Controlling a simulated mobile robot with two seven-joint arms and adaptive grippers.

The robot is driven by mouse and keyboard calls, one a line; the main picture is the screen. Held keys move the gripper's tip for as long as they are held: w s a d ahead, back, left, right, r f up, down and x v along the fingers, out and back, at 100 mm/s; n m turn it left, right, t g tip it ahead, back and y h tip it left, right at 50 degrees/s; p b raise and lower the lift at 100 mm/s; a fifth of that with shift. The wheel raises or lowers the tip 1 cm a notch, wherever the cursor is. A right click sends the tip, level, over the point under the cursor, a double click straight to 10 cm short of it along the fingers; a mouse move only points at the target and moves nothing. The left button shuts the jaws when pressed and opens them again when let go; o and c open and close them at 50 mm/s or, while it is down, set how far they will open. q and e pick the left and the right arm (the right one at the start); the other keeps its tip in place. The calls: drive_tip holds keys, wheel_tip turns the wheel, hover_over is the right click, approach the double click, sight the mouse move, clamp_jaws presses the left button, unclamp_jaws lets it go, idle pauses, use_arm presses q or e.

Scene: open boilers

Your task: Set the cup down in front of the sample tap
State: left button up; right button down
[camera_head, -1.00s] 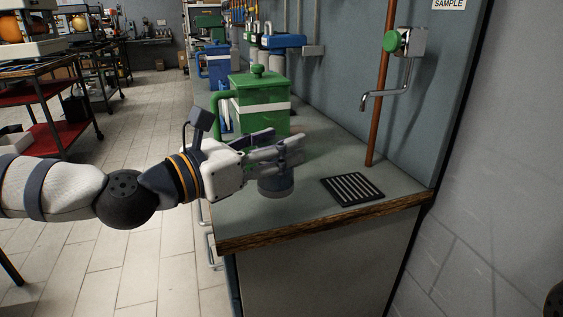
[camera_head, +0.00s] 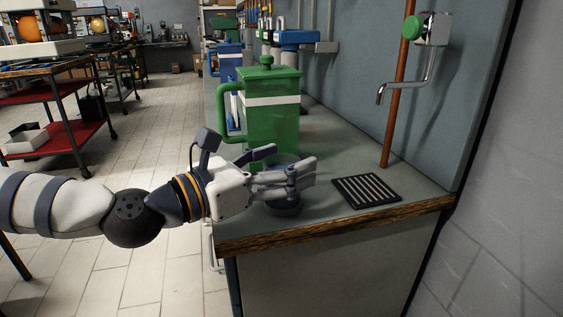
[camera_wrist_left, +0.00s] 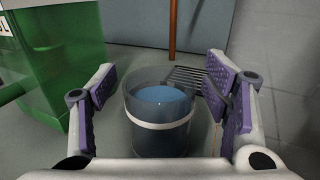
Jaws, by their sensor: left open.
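The cup (camera_head: 284,208) is a clear dark-tinted vessel with a pale band and blue liquid. It stands upright on the counter, left of the black slotted grate (camera_head: 350,193), partly hidden by my left gripper (camera_head: 290,177). In the left wrist view the cup (camera_wrist_left: 158,138) is between the spread purple-padded fingers (camera_wrist_left: 158,105), with a clear gap on the left and a smaller one on the right. My left gripper is open around it. The sample tap (camera_head: 431,55), with a green knob and bent spout, is on the wall above the grate. My right gripper is not in view.
A green lidded boiler (camera_head: 270,120) stands close behind the cup, with a blue one (camera_head: 226,62) farther back. A copper pipe (camera_head: 393,120) rises behind the grate. The counter's wooden front edge (camera_head: 330,226) is near the cup. Bare counter lies around the grate.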

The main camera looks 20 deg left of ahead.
use_arm(q)
drive_tip(key=shift+r, duration=0.35)
drive_tip(key=v, duration=0.7)
drive_tip(key=shift+a+p, duration=0.15)
drive_tip(key=shift+p, duration=0.25)
drive_tip(key=v, duration=0.1)
drive_tip(key=p+v, duration=0.1)
drive_tip(key=v, duration=0.1)
drive_tip(key=p+v, duration=0.1)
drive_tip(key=shift+s+r, duration=0.2)
drive_tip(key=shift+r, duration=0.05)
drive_tip(key=shift+s+a+f, duration=0.15)
drive_tip(key=shift+s+f, duration=0.05)
drive_tip(key=shift+s, duration=0.05)
drive_tip(key=shift+f, duration=0.3)
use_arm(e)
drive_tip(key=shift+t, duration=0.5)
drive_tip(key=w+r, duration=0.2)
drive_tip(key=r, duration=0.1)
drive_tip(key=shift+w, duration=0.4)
